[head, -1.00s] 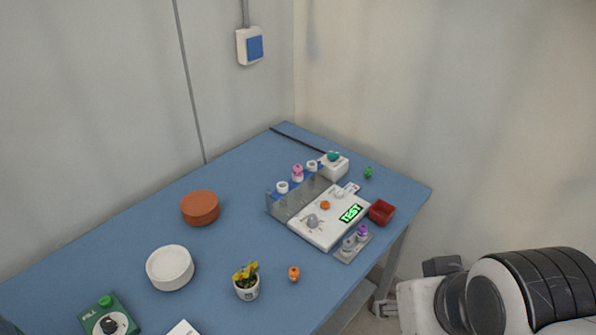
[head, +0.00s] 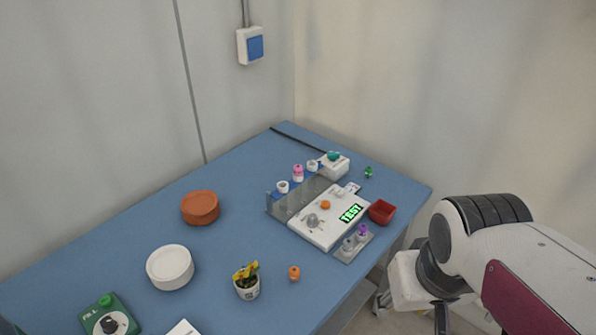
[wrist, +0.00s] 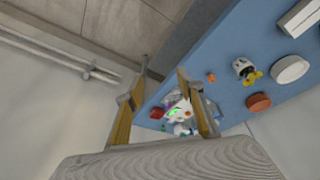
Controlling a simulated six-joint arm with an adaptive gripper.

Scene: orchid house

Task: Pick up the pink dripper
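The pink dripper (head: 298,172) stands upright in a white ring holder at the back of the test station, behind a grey translucent panel (head: 296,199). In the wrist view the station (wrist: 180,112) is small and partly hidden by a finger, and I cannot make out the pink dripper there. My gripper (wrist: 162,78) is open and empty, its two fingers spread wide, well away from the dripper. In the head view only my arm shows at the right, off the table's edge.
A white board with a green TEST display (head: 351,213), a red bin (head: 382,212) and a grey tray with a purple dripper (head: 363,231) lie near the station.

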